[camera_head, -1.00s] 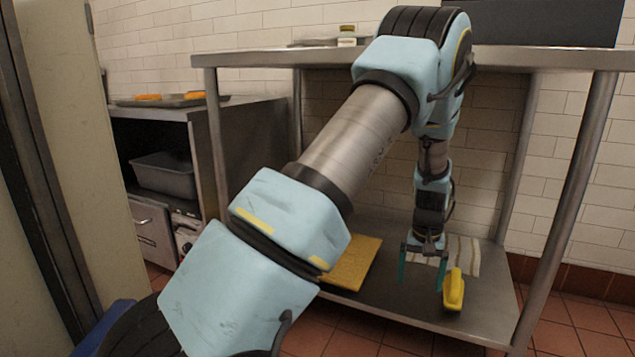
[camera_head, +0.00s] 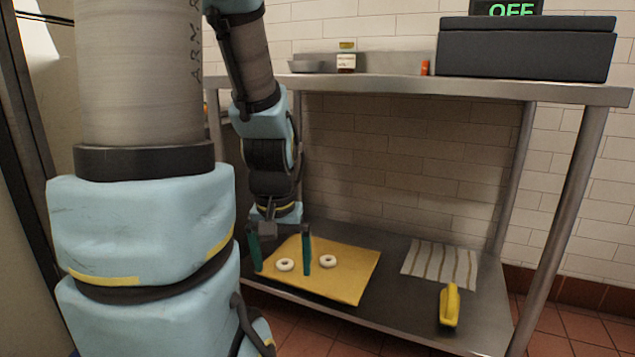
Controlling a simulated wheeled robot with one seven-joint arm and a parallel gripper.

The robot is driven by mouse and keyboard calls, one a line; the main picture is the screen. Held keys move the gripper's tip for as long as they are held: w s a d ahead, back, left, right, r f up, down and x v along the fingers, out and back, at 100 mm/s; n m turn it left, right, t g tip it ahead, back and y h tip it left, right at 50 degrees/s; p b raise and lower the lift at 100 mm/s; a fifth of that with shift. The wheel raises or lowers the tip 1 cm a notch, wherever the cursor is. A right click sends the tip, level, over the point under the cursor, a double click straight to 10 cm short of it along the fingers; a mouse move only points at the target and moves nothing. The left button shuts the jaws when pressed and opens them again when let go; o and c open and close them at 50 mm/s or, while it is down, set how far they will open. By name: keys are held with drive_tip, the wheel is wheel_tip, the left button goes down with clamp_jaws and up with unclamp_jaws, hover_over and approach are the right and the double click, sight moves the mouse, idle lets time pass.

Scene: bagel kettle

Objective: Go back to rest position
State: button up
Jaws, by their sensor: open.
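My gripper (camera_head: 279,250) is open and empty, pointing down. Its two green fingers are spread in front of the yellow board (camera_head: 345,283) on the lower shelf. Two white rings like bagels (camera_head: 328,261) lie on that board, one of them (camera_head: 285,265) seen between the fingers. I cannot tell exactly how high the fingertips are above the board. My arm fills the left of the view and hides what is behind it.
A yellow object with a handle (camera_head: 449,305) and a striped cloth (camera_head: 440,264) lie on the lower shelf (camera_head: 400,315) to the right. The upper shelf (camera_head: 390,86) holds a jar (camera_head: 346,60), a dish (camera_head: 306,66) and a dark box (camera_head: 525,50). Table legs stand at both sides.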

wheel_tip(320, 180, up, 38)
drive_tip(key=p, duration=3.7)
drive_tip(key=shift+p, duration=0.4)
drive_tip(key=shift+c, duration=0.2)
